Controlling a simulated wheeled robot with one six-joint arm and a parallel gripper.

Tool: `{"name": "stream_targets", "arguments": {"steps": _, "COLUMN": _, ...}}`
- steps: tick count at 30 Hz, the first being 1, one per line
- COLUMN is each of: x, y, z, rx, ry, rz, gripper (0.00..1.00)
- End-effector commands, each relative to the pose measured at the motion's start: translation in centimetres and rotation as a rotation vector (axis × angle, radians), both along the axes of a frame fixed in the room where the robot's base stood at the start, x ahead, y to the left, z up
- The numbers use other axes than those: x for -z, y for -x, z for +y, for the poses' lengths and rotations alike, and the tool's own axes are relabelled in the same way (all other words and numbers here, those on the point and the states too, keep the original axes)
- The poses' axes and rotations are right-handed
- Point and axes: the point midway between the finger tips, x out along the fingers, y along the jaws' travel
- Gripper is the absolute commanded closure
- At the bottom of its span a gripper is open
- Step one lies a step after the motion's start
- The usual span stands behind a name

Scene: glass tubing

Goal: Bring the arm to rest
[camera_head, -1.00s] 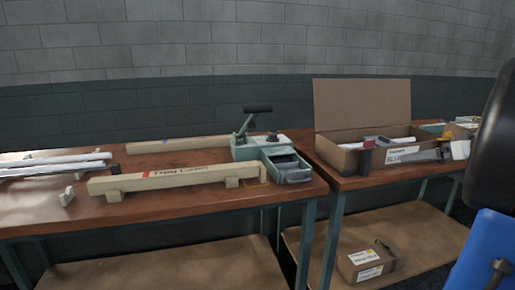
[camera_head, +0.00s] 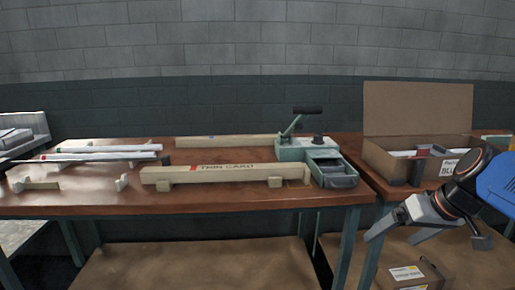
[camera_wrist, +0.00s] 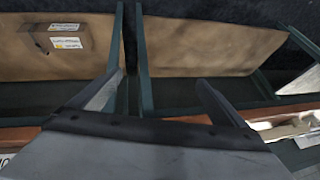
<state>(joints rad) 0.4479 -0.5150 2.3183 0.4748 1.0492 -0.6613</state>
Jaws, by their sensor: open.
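My gripper (camera_head: 392,238) is open and empty at the lower right of the head view. It hangs in front of the gap between two workbenches, with its fingers spread toward the lower left. The blue arm link (camera_head: 498,182) behind it is mine. In the wrist view both fingers of my gripper (camera_wrist: 160,78) are spread apart with nothing between them. Past them lie the lower shelves and the bench legs. The rest of my arm is out of view.
The left bench (camera_head: 240,200) holds glass tubes (camera_head: 100,156) on supports, a labelled wooden rail (camera_head: 225,173) and a green lever device (camera_head: 310,150). An open cardboard box (camera_head: 418,120) stands on the right bench. A small carton (camera_head: 412,275) lies on the shelf below.

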Motion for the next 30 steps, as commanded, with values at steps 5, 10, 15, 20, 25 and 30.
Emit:
{"name": "stream_targets", "arguments": {"steps": 5, "x": 2.2, "y": 3.5, "z": 2.8, "rx": 0.007, "ry": 0.056, "rz": 0.051, "gripper": 0.04}}
{"name": "stream_targets", "arguments": {"steps": 10, "x": 4.1, "y": 6.6, "z": 4.2, "rx": 0.026, "ry": 0.115, "rz": 0.077, "gripper": 0.04}}
{"name": "stream_targets", "arguments": {"steps": 15, "x": 5.8, "y": 9.2, "z": 4.9, "rx": 0.047, "ry": 0.171, "rz": 0.078, "gripper": 0.04}}
{"name": "stream_targets", "arguments": {"steps": 20, "x": 6.8, "y": 10.5, "z": 4.9, "rx": 0.064, "ry": 0.203, "rz": 0.067, "gripper": 0.04}}
{"name": "stream_targets", "arguments": {"steps": 25, "x": 7.2, "y": 11.1, "z": 4.9, "rx": 0.074, "ry": 0.216, "rz": 0.061, "gripper": 0.04}}
{"name": "stream_targets", "arguments": {"steps": 30, "x": 7.3, "y": 11.1, "z": 4.9, "rx": 0.076, "ry": 0.216, "rz": 0.061, "gripper": 0.04}}
